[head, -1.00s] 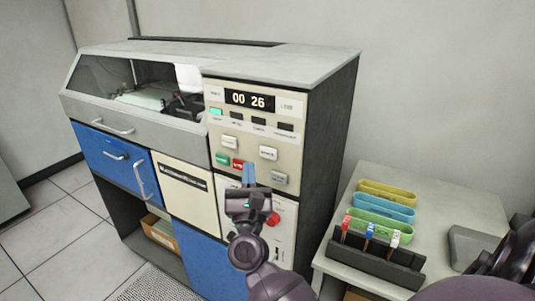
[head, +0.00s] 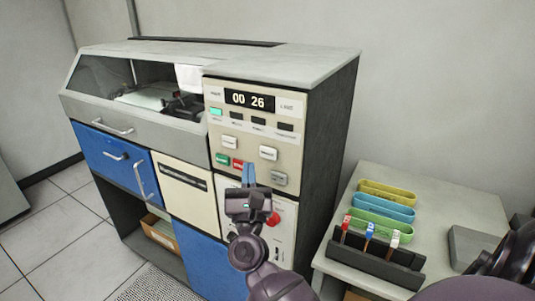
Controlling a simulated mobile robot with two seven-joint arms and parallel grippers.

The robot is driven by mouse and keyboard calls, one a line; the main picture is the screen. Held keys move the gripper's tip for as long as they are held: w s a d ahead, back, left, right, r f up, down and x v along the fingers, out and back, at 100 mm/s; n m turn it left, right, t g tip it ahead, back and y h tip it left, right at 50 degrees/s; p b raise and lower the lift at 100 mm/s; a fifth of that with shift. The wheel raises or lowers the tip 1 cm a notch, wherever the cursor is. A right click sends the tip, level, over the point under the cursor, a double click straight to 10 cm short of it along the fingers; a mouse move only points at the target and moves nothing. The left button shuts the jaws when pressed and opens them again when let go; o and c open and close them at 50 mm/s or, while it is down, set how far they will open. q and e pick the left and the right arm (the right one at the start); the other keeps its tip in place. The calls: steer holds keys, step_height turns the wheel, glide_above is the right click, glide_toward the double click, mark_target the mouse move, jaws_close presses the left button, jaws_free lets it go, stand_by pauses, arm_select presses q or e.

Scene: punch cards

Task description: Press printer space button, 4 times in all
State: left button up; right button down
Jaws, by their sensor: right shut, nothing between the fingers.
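The printer (head: 205,57) is a large console with a cream control panel (head: 253,124) on its right front. The panel has a display (head: 249,99) reading "00 26". Below are two pale buttons, an upper left one (head: 230,142) and one to its right (head: 268,153), plus a green button (head: 222,159), a red button (head: 238,164) and a grey button (head: 279,178). Their labels are too small to read surely. My right gripper (head: 248,172) is shut and empty, its blue fingertips just right of the red button. I cannot tell whether they touch the panel. My left gripper is not in view.
A side table (head: 456,208) at right holds yellow (head: 388,192), blue (head: 384,207) and green (head: 378,224) trays and a dark rack (head: 374,263) with several coloured tags. A red knob (head: 273,219) sits below the panel, beside my gripper.

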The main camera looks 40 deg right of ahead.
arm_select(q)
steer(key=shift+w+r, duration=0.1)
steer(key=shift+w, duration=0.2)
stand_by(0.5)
